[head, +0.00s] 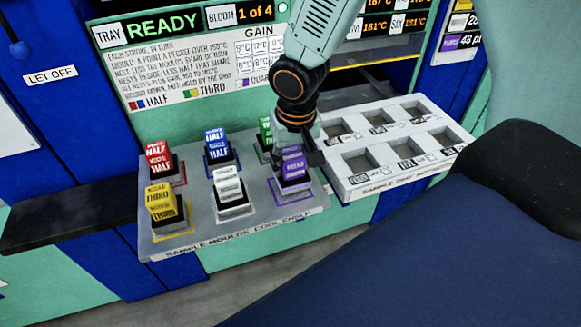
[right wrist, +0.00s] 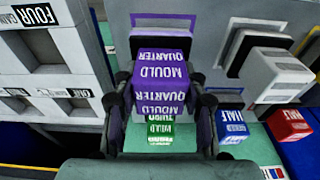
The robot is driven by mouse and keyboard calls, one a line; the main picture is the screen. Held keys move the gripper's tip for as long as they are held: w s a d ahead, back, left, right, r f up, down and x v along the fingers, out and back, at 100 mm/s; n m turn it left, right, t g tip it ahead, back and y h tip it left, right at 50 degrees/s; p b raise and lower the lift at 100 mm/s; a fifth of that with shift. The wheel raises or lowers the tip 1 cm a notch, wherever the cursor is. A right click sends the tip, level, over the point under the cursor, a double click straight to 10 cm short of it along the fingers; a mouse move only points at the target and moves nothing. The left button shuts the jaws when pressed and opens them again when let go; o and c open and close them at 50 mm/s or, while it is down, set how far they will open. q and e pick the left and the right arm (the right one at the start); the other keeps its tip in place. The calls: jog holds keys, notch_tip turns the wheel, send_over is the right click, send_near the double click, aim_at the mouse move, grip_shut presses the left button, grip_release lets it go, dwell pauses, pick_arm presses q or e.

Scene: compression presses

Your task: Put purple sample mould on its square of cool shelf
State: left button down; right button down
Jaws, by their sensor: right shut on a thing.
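The purple sample mould (head: 292,166), lettered MOULD QUARTER in the right wrist view (right wrist: 161,76), is between the fingers of my right gripper (head: 296,157). The gripper comes from above and is shut on it, one finger on each side. The mould is at the purple-outlined square (head: 291,195) at the front right of the cool shelf (head: 190,246). Purple outline shows around it in both views. I cannot tell whether its underside touches the shelf. My left gripper is not in view.
Red (head: 159,158), blue (head: 217,143), green (head: 265,131), yellow (head: 161,203) and white (head: 228,184) moulds stand on the shelf. The white tray (head: 398,174) with several square pockets adjoins it on the right. A dark ledge (head: 75,222) lies left.

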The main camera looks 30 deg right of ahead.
jog(key=shift+w+f, duration=0.15)
jog(key=shift+f, duration=0.55)
jog(key=shift+w+a+f, duration=0.1)
jog(key=shift+w+a, duration=0.1)
jog(key=shift+w, duration=0.1)
jog(key=shift+s+d+b, duration=0.1)
jog(key=shift+s+b, duration=0.2)
jog(key=c, duration=1.2)
grip_release()
jog(key=shift+s+f, duration=0.1)
jog(key=o, duration=0.5)
jog(key=shift+w, duration=0.25)
jog(key=shift+c, duration=0.2)
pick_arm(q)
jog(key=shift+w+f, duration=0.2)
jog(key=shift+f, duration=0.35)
pick_arm(e)
jog(key=shift+s, duration=0.1)
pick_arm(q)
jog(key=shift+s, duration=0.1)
pick_arm(e)
jog(key=shift+s, duration=0.1)
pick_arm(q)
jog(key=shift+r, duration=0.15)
